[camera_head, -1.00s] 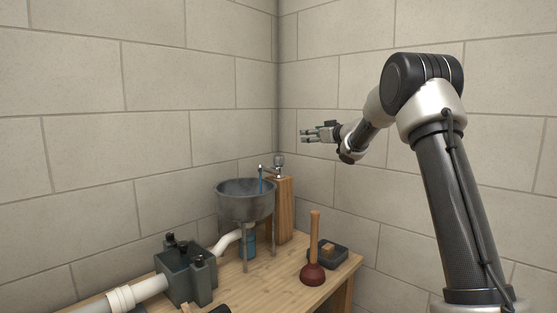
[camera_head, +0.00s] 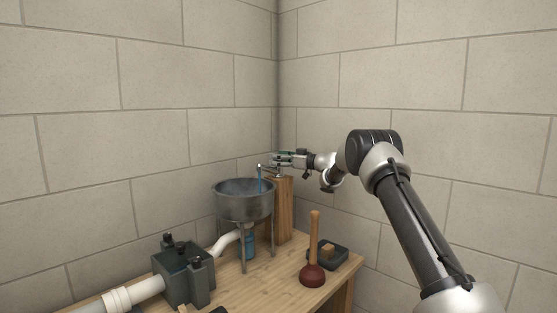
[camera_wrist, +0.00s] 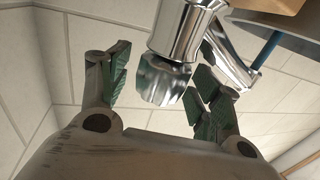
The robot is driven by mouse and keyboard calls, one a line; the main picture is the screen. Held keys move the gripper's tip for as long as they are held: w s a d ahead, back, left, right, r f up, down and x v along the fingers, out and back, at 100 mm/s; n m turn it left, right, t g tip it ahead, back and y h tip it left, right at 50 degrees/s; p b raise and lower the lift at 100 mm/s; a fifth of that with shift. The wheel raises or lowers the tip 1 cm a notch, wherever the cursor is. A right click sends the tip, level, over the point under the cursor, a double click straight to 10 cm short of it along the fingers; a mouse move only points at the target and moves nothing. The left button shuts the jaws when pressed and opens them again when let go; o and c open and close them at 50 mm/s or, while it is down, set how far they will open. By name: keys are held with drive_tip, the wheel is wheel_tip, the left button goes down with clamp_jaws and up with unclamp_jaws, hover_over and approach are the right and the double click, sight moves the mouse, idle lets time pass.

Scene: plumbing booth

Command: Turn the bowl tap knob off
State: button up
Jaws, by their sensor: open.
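The tap (camera_wrist: 183,30) is chrome and stands on a wooden post (camera_head: 284,208) beside the metal bowl (camera_head: 244,204). A blue stream of water (camera_head: 260,180) runs from its spout into the bowl. In the wrist view the ribbed chrome knob (camera_wrist: 162,82) is between my two green-padded fingers. My gripper (camera_wrist: 160,90) is open, with a gap visible on the left of the knob; whether the right finger touches it I cannot tell. In the head view my gripper (camera_head: 283,159) is at the top of the post and hides most of the knob.
A plunger (camera_head: 313,262) stands on the wooden bench (camera_head: 262,287), with a dark tray (camera_head: 338,258) behind it. A dark grey box with knobs (camera_head: 184,275) and a white pipe (camera_head: 130,297) are at the front left. Block walls meet behind the tap.

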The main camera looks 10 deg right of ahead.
drive_tip(key=shift+a, duration=0.1)
drive_tip(key=c, duration=1.1)
drive_tip(key=shift+o, duration=0.2)
drive_tip(key=shift+a, duration=0.1)
drive_tip(key=m+t+h, duration=0.4)
drive_tip(key=h, duration=0.2)
drive_tip(key=shift+a+m+t, duration=0.1)
drive_tip(key=shift+m+t, duration=0.2)
drive_tip(key=shift+m, duration=0.1)
drive_tip(key=m+t+h, duration=0.1)
drive_tip(key=m+h, duration=0.2)
drive_tip(key=h, duration=0.1)
drive_tip(key=m+h, duration=0.2)
drive_tip(key=h, duration=0.2)
drive_tip(key=shift+w+m+t+h, duration=0.1)
drive_tip(key=shift+m+t+h, duration=0.3)
drive_tip(key=shift+r+h, duration=0.1)
drive_tip(key=shift+h, duration=0.2)
drive_tip(key=o, duration=1.1)
drive_tip(key=shift+c, duration=0.2)
